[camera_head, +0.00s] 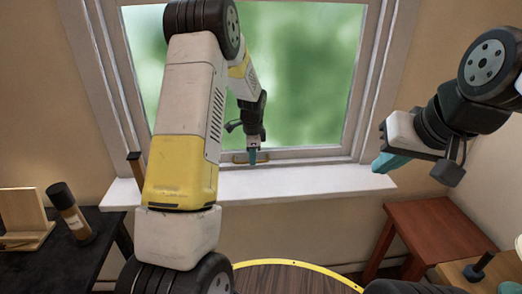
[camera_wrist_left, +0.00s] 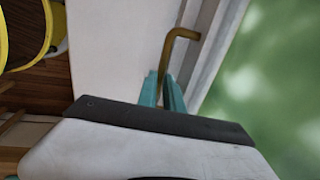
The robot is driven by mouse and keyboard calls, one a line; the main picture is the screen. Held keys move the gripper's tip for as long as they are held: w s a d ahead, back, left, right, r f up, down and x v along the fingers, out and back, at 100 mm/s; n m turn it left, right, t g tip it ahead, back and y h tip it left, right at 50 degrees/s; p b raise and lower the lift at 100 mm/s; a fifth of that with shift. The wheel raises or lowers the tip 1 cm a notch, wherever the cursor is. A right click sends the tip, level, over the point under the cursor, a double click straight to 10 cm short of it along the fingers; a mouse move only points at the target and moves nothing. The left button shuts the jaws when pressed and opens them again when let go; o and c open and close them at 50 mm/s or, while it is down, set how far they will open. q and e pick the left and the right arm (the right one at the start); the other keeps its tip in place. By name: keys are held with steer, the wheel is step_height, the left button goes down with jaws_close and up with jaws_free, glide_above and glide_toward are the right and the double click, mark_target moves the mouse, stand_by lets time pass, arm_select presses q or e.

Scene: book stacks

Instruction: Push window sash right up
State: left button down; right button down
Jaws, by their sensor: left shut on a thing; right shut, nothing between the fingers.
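The window sash (camera_head: 310,153) is a pale wooden frame around blurred green glass, and its bottom rail sits down close to the white sill (camera_head: 300,182). A brass handle (camera_head: 239,157) is on that rail; in the left wrist view the handle (camera_wrist_left: 180,38) is a bent rod. My left gripper (camera_head: 252,157) is at the handle, and its teal fingers (camera_wrist_left: 162,92) are shut on one end of it. My left arm hides part of the glass and sill. My right gripper (camera_head: 382,163) is shut and empty, off the right end of the sill.
A reddish wooden table (camera_head: 435,232) stands at right below my right gripper.

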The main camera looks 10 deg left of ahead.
arm_select(q)
steer(key=shift+r, duration=0.15)
step_height(320, 180, up, 25)
steer(key=shift+r, duration=0.2)
stand_by(0.4)
steer(key=c, duration=1.5)
jaws_free()
steer(key=shift+f, duration=0.1)
steer(key=r, duration=0.2)
steer(key=s+r, duration=0.1)
steer(key=r, duration=0.4)
steer(key=shift+s+d+r, duration=0.2)
steer(key=shift+r, duration=0.2)
